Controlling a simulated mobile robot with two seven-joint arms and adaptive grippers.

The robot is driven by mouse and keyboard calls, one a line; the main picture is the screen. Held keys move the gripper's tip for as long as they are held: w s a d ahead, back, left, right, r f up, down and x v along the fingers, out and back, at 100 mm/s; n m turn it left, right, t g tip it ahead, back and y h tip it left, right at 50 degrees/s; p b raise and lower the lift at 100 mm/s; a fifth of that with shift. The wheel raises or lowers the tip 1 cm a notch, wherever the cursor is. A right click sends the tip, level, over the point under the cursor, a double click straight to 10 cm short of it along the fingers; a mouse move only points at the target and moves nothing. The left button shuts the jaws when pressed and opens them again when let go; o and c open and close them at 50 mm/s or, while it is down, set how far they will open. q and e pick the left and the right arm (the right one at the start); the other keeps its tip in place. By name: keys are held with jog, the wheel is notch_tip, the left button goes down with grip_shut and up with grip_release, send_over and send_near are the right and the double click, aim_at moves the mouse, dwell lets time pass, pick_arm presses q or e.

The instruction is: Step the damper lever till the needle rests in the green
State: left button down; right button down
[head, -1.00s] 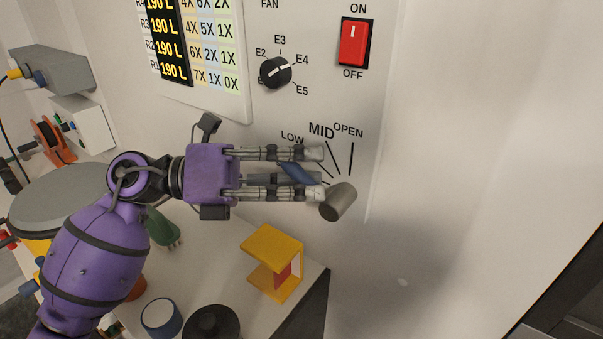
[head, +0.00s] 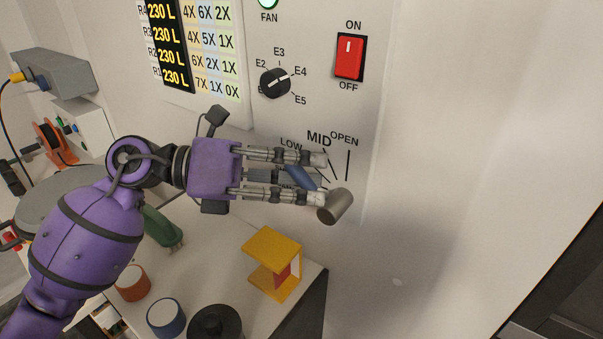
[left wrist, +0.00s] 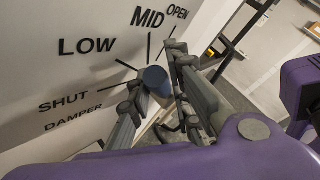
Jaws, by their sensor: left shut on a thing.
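The damper lever has a blue grip (head: 301,178), which also shows in the left wrist view (left wrist: 156,80). A grey-brown cylinder (head: 336,206) sits beside the fingertips, below the scale. My left gripper (head: 319,180) is shut on the blue grip, with one finger above and one below it in the head view. In the left wrist view, the fingers (left wrist: 158,85) flank the grip below the MID mark. The labels SHUT, LOW, MID and OPEN fan around the lever. Its exact setting is partly hidden by the fingers. No needle or green band is in view. My right gripper is not in view.
Above are a red switch (head: 349,57), a black selector knob (head: 275,83) and a lit green FAN lamp (head: 267,2). A display (head: 173,48) reads 230 L in its rows. A yellow stand (head: 272,262) and round containers are on the bench below.

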pick_arm(q)
jog(key=y+p, duration=0.1)
jog(key=d+r+m+y+p, duration=0.1)
jog(key=shift+s+r+t+p, duration=0.3)
jog(key=shift+s+t+p, duration=0.05)
jog(key=shift+t, duration=0.05)
jog(key=shift+m+y, duration=0.3)
jog(key=shift+y, duration=0.1)
jog(key=shift+s+d+p, duration=0.1)
jog(key=shift+p, duration=0.25)
jog(key=shift+f, duration=0.1)
jog(key=c, duration=1.9)
grip_release()
